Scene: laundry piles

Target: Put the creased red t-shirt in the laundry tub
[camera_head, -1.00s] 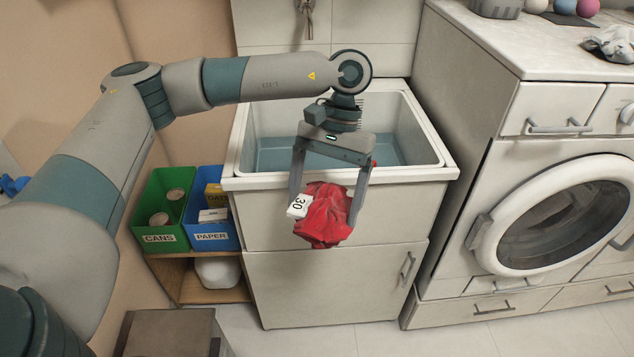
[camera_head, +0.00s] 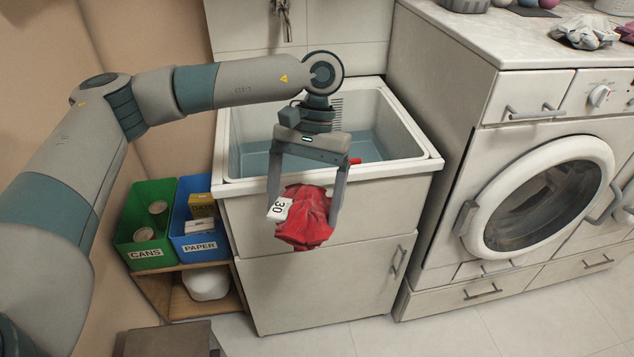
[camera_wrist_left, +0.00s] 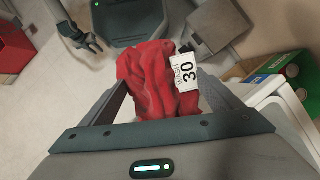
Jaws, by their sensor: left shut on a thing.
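The creased red t-shirt (camera_head: 306,218) hangs bunched between the fingers of my left gripper (camera_head: 305,215), which is shut on it. A white tag reading 30 shows on the shirt. The shirt also fills the middle of the left wrist view (camera_wrist_left: 158,80). In the head view it appears in front of the laundry tub (camera_head: 436,162), below its front rim; I cannot tell the exact gap. The tub is a white basin with a blue-grey inside, and a small red thing (camera_head: 355,161) shows at its front edge. My right gripper (camera_wrist_left: 85,42) appears open and empty in the left wrist view.
A green cans bin (camera_head: 146,254) and a blue paper bin (camera_head: 200,247) stand on a wooden shelf left of the tub. A washing machine (camera_head: 545,200) stands to the right, with grey cloth (camera_head: 585,32) on its top. A tap hangs behind the tub.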

